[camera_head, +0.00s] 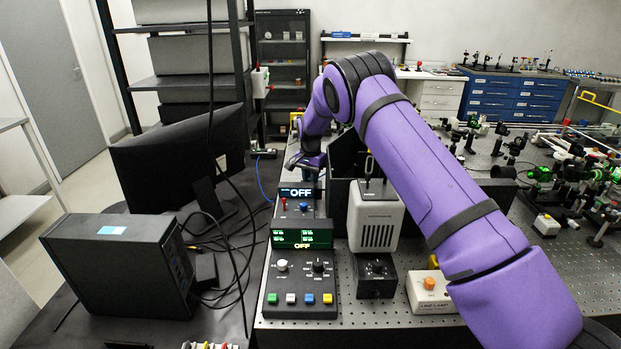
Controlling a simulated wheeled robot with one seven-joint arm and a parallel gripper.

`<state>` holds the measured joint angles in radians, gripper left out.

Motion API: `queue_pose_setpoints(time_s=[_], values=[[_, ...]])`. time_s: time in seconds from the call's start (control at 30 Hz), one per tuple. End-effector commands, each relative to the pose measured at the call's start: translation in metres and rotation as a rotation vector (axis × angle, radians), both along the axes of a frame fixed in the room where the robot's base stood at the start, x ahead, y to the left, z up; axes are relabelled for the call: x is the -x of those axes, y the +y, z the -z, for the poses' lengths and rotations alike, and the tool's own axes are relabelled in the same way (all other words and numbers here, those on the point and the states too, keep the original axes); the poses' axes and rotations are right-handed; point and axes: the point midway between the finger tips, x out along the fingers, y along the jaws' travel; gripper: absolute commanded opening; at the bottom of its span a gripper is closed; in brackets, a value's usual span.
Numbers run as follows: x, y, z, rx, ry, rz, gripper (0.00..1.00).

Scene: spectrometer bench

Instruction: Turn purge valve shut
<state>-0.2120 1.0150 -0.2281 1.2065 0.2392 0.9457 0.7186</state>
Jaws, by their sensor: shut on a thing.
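My gripper (305,161) is at the far end of my purple arm, low behind the upper OFF display at the back of the instrument column. It is small and partly covered by my own wrist. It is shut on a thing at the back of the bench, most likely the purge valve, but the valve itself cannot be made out. Which way its handle points does not show. The upper display (297,193) reads OFF.
A control box (300,298) with knobs and coloured buttons is at the bench front. A white vented unit (375,219) and a lamp box (428,291) stand right of it. A monitor (180,160) and black computer (115,265) fill the left. Optics crowd the right.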

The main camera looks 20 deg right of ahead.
Motion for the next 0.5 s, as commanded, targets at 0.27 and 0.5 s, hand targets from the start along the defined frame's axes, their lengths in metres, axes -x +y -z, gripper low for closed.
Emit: queue_pose_setpoints(time_s=[0.27, 0.5], values=[[-0.0002, -0.0008, -0.0001, 0.000, 0.000, -0.190, 0.00], [-0.0001, 0.0001, -0.0001, 0.000, 0.000, -0.265, 0.00]])
